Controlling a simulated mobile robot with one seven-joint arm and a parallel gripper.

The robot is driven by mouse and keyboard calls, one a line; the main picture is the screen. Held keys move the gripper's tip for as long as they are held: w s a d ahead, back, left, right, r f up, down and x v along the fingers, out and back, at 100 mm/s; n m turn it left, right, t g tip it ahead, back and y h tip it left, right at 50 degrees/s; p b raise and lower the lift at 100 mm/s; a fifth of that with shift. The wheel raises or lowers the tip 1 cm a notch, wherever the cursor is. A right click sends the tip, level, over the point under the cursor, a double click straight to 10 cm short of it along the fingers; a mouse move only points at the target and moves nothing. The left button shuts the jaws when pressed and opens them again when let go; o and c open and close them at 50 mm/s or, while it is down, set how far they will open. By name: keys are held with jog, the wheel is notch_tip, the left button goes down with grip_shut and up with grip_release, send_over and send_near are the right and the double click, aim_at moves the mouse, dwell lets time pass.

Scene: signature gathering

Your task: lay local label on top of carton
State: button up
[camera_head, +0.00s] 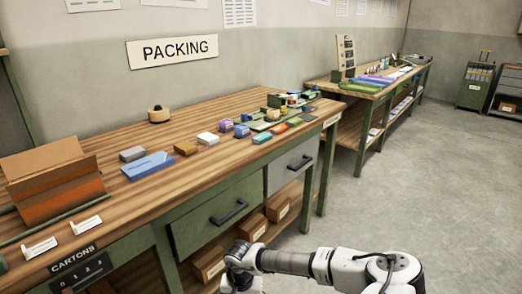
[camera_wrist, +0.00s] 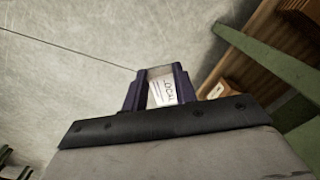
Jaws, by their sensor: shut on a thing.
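My gripper (camera_wrist: 158,88) is shut on the local label (camera_wrist: 162,86), a small white piece with "LOCAL" printed on it, held between the dark fingers. In the head view my gripper (camera_head: 238,277) is low in front of the packing bench, below its drawers. The label cannot be made out there. Brown cardboard carton pieces (camera_head: 52,180) stand at the left end of the bench, behind the "CARTONS" sign. They are well up and left of my gripper. I cannot tell which carton the task means.
The wooden packing bench (camera_head: 215,165) holds a blue packet (camera_head: 149,166), a tape roll (camera_head: 158,114) and several small coloured items. A drawer handle (camera_head: 229,212) sticks out. Boxes (camera_head: 252,228) sit on the lower shelf. Open floor lies right.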

jog(key=w+d+f+n, duration=0.1)
jog(key=d+f, duration=0.4)
jog(key=f, duration=0.3)
jog(key=shift+d+f, duration=0.15)
jog(key=shift+d, duration=0.05)
jog(key=shift+w, duration=0.1)
